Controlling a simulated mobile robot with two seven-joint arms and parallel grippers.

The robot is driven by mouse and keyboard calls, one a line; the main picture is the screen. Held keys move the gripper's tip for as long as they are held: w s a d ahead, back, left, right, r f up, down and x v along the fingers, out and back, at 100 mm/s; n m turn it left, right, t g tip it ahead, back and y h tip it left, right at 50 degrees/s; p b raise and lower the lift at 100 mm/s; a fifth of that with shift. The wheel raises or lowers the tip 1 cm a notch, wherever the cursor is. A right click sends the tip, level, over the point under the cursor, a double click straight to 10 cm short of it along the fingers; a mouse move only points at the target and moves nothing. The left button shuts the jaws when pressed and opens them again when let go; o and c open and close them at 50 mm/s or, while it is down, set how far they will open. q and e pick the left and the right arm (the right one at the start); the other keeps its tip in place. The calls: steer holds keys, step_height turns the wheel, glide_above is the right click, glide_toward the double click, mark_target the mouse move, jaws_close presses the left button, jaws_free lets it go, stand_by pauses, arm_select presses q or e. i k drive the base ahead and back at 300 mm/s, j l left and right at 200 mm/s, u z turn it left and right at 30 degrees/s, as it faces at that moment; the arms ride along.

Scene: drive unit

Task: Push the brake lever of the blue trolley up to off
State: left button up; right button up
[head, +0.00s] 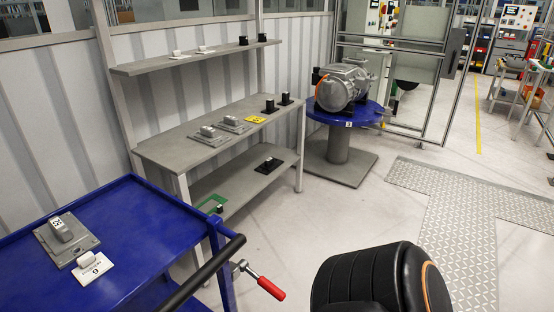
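The blue trolley (150,213) stands at the lower left in the head view, cut off by the frame edge. Its black push bar (208,268) runs along the right end. The brake lever (271,288) has a red grip and a metal shank. It sits just right of the push bar, and its grip slants down and to the right from the pivot (240,268). Nothing touches the lever. Neither of my grippers is in view.
A grey plate with a block (67,241) and a white tag piece (91,267) lie on the trolley. A grey shelf bench (170,150) stands behind it. A blue round table (366,116) carries a metal housing (343,84).

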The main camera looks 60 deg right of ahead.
mark_target(263, 282)
steer(key=j+z, duration=0.15)
steer(key=z, duration=1.2)
steer(key=j+z, duration=0.45)
steer(key=z, duration=0.25)
steer(key=k+j+z, duration=0.15)
steer(key=z, duration=0.15)
